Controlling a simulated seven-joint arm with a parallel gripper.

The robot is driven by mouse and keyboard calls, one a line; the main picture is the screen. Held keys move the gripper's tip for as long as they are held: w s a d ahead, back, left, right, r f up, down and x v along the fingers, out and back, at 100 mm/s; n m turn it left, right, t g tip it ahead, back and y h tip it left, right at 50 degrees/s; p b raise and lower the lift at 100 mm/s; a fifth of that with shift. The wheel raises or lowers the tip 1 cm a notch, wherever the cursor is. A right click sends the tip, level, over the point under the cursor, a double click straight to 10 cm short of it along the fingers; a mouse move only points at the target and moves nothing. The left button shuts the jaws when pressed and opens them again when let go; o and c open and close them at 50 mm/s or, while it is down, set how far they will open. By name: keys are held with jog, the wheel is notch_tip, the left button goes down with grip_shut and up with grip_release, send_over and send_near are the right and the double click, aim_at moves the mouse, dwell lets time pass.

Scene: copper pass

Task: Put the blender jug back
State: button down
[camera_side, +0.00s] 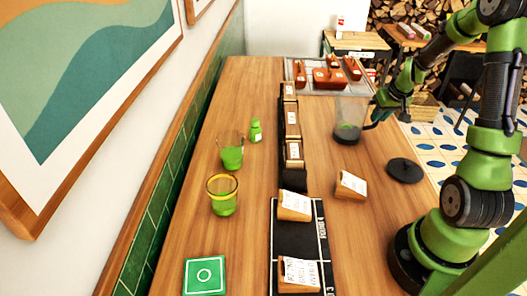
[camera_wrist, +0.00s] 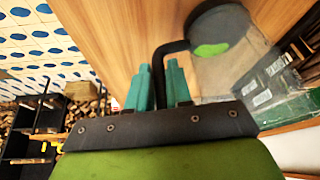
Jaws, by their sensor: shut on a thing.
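The blender jug (camera_side: 349,112) is a clear vessel with a dark bottom and a black handle, near the right side of the wooden table. It also shows in the wrist view (camera_wrist: 222,68), with a green patch near its dark end. My gripper (camera_side: 376,112) is at the jug's right side. In the wrist view its teal fingers (camera_wrist: 160,84) are shut on the black handle (camera_wrist: 166,60). I cannot tell whether the jug touches the table. A flat black disc (camera_side: 404,171), possibly the jug's base, lies on the table closer to the camera.
Two glasses with green contents (camera_side: 231,152) (camera_side: 222,196) and a small green bottle (camera_side: 255,132) stand left. A dark strip with labelled wooden blocks (camera_side: 294,205) runs down the middle. A tray (camera_side: 300,84) of reddish-brown items is behind. Bare wood surrounds the disc.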

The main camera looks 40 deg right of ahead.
jog(key=c, duration=1.5)
grip_release()
jog(key=shift+f, duration=0.1)
jog(key=o, duration=0.5)
jog(key=shift+c, duration=0.2)
jog(key=v, duration=1.2)
jog(key=w+a+r+n+t+y, duration=0.1)
jog(key=a+r, duration=0.1)
jog(key=a, duration=0.5)
jog(key=w+a+r, duration=0.2)
jog(key=a+r, duration=0.1)
jog(key=a, duration=0.4)
jog(key=s+a+r+n+t+y, duration=0.1)
jog(key=s+a, duration=0.2)
jog(key=a, duration=0.6)
jog(key=s+a+t+y, duration=0.1)
jog(key=s+a+y, duration=0.1)
jog(key=a, duration=0.6)
jog(key=shift+s+a+r+n, duration=0.4)
jog(key=shift+s, duration=0.45)
